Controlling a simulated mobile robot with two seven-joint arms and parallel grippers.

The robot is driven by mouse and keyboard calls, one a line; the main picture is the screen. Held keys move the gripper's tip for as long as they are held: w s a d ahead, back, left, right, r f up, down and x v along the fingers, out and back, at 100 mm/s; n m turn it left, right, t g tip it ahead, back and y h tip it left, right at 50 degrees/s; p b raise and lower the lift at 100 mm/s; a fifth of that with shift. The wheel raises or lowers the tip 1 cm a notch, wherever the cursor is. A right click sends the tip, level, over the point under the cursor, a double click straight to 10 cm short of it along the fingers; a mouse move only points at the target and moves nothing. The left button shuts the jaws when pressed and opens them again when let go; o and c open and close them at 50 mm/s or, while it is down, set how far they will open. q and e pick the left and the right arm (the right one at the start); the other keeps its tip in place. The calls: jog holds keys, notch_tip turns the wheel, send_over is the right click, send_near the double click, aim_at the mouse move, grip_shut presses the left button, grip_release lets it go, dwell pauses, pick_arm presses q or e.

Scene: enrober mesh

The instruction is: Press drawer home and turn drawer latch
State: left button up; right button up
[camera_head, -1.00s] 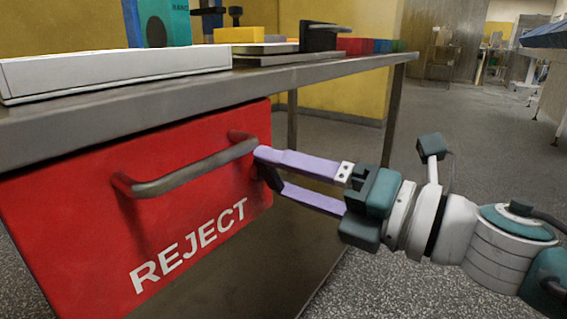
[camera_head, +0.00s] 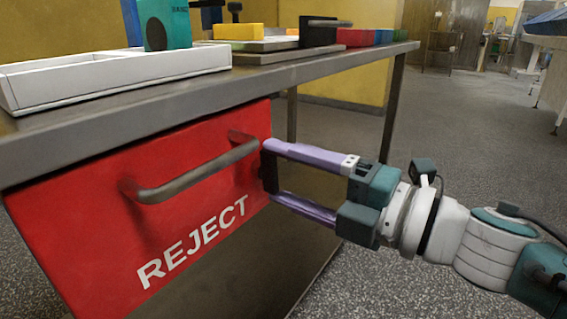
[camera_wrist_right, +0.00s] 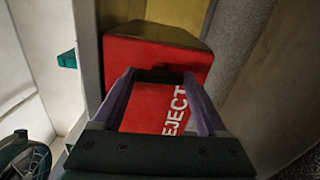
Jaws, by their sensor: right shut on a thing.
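The red drawer front (camera_head: 95,195) is marked REJECT and has a grey bar handle (camera_head: 195,175). It sits under the metal table top; I cannot tell whether any gap remains behind it. My right gripper (camera_head: 269,172) is at the drawer's right edge, beyond the handle's right end. Its two lilac fingers stand apart, one above the other, with a dark piece, apparently the drawer latch (camera_wrist_right: 158,76), between their tips. The right wrist view shows this dark bar spanning the fingertips in front of the red drawer (camera_wrist_right: 150,118). The handle is not clear there. My left gripper is out of view.
The table edge (camera_head: 150,105) runs just above the drawer. On the table are a white tray (camera_head: 90,82), a teal box (camera_head: 165,22), a yellow block (camera_head: 238,32) and a black block (camera_head: 317,32). Open floor (camera_head: 470,150) lies to the right.

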jog(key=o, duration=1.3)
jog(key=shift+d, duration=0.1)
jog(key=shift+s+d, duration=0.25)
jog(key=shift+d, duration=0.05)
jog(key=p+v, duration=0.2)
jog(key=v, duration=0.7)
